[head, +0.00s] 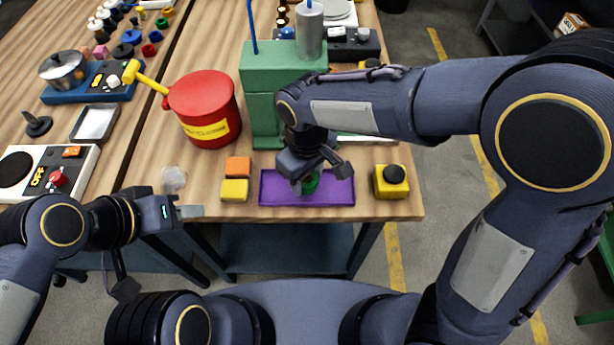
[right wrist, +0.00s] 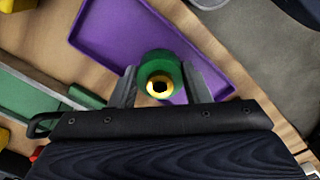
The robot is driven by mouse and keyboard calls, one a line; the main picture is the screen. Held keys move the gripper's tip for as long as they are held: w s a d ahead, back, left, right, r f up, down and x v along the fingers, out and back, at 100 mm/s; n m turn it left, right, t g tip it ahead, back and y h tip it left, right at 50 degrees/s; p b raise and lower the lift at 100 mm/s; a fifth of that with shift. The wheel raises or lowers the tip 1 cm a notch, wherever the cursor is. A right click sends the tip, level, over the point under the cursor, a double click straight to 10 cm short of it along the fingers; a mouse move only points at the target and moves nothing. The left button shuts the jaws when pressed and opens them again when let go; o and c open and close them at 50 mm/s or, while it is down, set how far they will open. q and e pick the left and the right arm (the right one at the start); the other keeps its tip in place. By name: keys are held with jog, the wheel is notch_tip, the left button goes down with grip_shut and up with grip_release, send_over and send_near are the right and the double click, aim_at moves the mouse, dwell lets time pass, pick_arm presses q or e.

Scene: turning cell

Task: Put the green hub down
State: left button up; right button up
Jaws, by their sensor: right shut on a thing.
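The green hub (head: 311,183) is between the fingers of my right gripper (head: 305,184), which is shut on it over the purple tray (head: 338,192). In the right wrist view the green hub (right wrist: 160,68), with a yellow ring around a dark hole, sits between the two fingertips (right wrist: 158,85). The purple tray (right wrist: 105,35) lies behind it there. I cannot tell whether the hub touches the tray floor. My left gripper (head: 188,212) is over the table's front edge at the left, away from the hub; its finger opening is not clear.
An orange block (head: 238,167) and a yellow block (head: 234,190) lie left of the tray. A yellow box with a black button (head: 391,181) stands right of it. A green machine (head: 268,100) stands behind. A red bucket (head: 204,108) is at the back left.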

jog(key=shift+f, duration=0.5)
jog(key=shift+f, duration=0.1)
jog(key=o, duration=0.9)
notch_tip(320, 180, up, 12)
jog(key=s+d+r+m+t+y, duration=0.1)
jog(key=s+d+m+y, duration=0.25)
jog(key=d, duration=0.95)
jog(key=s+d+f+m+t, duration=0.3)
jog(key=s+d+m+t, duration=0.1)
jog(key=s+d+m, duration=0.3)
jog(key=shift+s+d+f+t+p, duration=0.3)
jog(key=shift+s+p, duration=0.1)
jog(key=shift+s, duration=0.25)
